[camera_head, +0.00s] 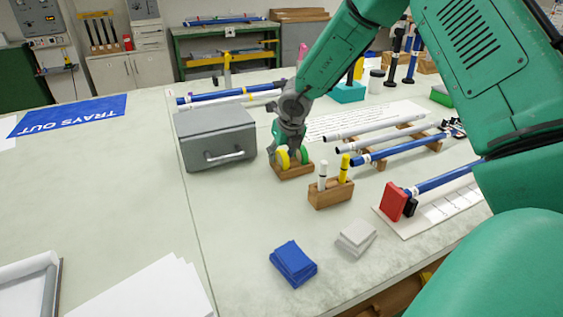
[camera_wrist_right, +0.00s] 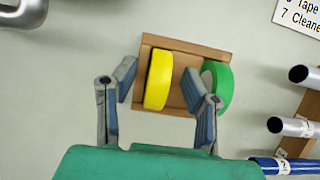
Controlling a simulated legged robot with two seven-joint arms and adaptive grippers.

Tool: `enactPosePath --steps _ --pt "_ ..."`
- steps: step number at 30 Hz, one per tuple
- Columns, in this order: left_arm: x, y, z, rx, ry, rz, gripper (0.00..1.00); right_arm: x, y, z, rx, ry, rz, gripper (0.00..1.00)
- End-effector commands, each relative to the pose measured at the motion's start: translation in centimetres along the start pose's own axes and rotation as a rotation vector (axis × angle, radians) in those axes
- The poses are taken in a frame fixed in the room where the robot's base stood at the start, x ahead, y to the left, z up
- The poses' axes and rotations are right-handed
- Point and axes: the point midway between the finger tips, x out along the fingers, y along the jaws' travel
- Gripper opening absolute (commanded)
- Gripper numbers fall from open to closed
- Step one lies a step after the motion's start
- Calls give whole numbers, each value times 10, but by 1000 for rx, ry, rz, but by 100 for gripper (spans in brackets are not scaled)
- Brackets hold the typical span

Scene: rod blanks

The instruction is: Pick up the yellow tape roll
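The yellow tape roll (camera_head: 282,159) stands on edge in a small wooden holder (camera_head: 294,171), and it also shows in the right wrist view (camera_wrist_right: 158,80). A green tape roll (camera_wrist_right: 221,88) stands beside it at the holder's right side. My right gripper (camera_head: 290,143) points down over the holder. In the right wrist view its fingers (camera_wrist_right: 161,82) are apart, one on each side of the yellow roll, with gaps visible. The right finger lies between the yellow and green rolls and partly covers the green one. My left gripper is not in view.
A grey toolbox (camera_head: 215,136) stands close left of the holder. A wooden block with upright markers (camera_head: 331,194) is close in front to the right. Rods on a rack (camera_head: 400,150) lie to the right. Blue cloths (camera_head: 293,264) lie in front. The table's left middle is clear.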

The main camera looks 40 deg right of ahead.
Motion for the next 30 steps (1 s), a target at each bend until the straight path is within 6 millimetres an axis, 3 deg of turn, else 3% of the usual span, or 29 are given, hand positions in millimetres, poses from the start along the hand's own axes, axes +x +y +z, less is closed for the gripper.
enactPosePath --steps 4,7,20,26,30 --pt "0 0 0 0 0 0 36 -1 0 0 0 0 0 36" --pt "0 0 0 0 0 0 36 -1 1 0 -1 0 -1 1" --pt "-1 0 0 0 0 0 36 -4 1 2 0 -1 1 0" --pt "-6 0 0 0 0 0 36 -21 1 9 1 -3 2 0" --pt "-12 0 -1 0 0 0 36 -45 1 19 1 -4 2 0"
